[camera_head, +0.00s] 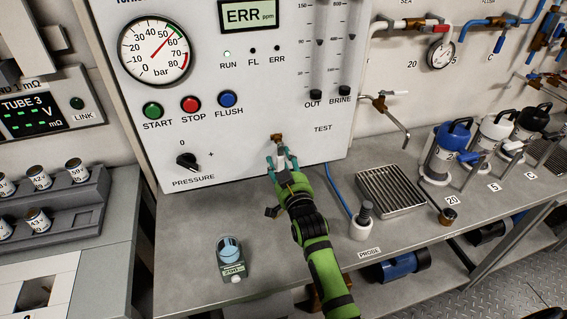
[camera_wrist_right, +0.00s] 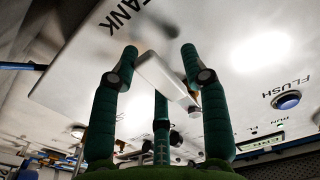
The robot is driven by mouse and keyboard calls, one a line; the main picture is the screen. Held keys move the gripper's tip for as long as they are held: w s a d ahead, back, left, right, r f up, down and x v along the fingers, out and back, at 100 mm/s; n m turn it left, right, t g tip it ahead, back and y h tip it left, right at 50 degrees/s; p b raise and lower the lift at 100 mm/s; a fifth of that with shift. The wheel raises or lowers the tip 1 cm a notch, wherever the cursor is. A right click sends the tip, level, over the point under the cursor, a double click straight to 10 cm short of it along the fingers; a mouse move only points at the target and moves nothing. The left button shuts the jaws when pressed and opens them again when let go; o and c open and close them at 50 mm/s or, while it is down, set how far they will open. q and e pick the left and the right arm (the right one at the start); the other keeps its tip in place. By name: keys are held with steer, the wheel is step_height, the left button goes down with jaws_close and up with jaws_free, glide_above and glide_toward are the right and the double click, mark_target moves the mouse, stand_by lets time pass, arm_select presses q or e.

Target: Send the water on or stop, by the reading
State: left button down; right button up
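The white panel (camera_head: 240,150) has a display (camera_head: 249,14) reading "ERR ppm". Its RUN lamp (camera_head: 227,54) is lit green; the FL and ERR lamps look dark. The round bar gauge (camera_head: 154,50) has its needle pointing up and right. START, STOP (camera_head: 190,104) and FLUSH (camera_head: 227,99) buttons sit below. My right gripper (camera_head: 282,157) is at a small brass-and-white tap (camera_head: 277,138) low on the panel. In the right wrist view, its fingers (camera_wrist_right: 160,55) stand apart around a white lever (camera_wrist_right: 165,80); firm contact cannot be told. My left gripper is not in view.
A cup of bluish liquid (camera_head: 230,250) stands at the bench front. A probe (camera_head: 364,212) sits in a white holder right of my arm. A drain grate (camera_head: 390,190), a spout (camera_head: 392,118) and several canisters (camera_head: 449,145) stand to the right. A vial rack (camera_head: 50,205) is left.

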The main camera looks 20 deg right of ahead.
steer(key=shift+a+f, duration=0.15)
steer(key=shift+a, duration=0.2)
steer(key=shift+s+d, duration=0.1)
steer(key=s, duration=1.1)
steer(key=shift+s+a, duration=0.35)
steer(key=shift+a, duration=0.05)
